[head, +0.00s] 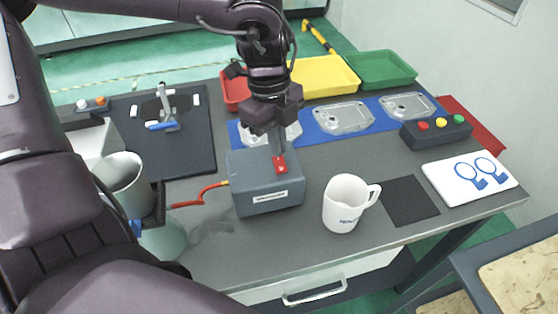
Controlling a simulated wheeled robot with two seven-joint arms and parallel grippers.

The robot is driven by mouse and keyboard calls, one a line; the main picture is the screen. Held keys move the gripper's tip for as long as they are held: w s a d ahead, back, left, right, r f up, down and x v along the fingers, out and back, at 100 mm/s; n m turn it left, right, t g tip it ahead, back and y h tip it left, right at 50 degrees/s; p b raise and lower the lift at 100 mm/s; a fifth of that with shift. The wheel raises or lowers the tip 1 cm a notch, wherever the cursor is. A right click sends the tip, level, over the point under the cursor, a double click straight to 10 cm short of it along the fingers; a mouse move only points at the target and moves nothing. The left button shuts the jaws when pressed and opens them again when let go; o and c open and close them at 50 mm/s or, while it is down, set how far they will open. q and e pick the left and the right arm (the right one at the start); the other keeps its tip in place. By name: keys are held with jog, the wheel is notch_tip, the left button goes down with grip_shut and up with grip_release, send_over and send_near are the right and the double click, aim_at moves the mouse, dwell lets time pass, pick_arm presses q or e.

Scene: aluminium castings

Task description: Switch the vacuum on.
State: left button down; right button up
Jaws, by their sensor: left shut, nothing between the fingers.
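A grey box (262,208) with a white label on its front stands on the table, left of centre; the label is too small to read surely. A red switch (281,165) sits on its top. My left gripper (277,150) points down over the box, shut and empty, with its fingertips at the red switch. I cannot tell whether they touch it. My right gripper is not in view.
A white mug (345,205) stands close right of the box. Castings (343,118) lie on a blue mat behind. A control box with coloured buttons (436,132) stands at right. A dark square pad (410,201) is bare. A white cup-like vessel (124,181) stands at left.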

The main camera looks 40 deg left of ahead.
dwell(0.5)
pick_arm(q)
jog(key=shift+f+b, duration=0.8)
jog(key=shift+f, duration=0.15)
jog(key=shift+r, duration=0.2)
jog(key=shift+r+p, duration=2.55)
jog(key=shift+r, duration=0.8)
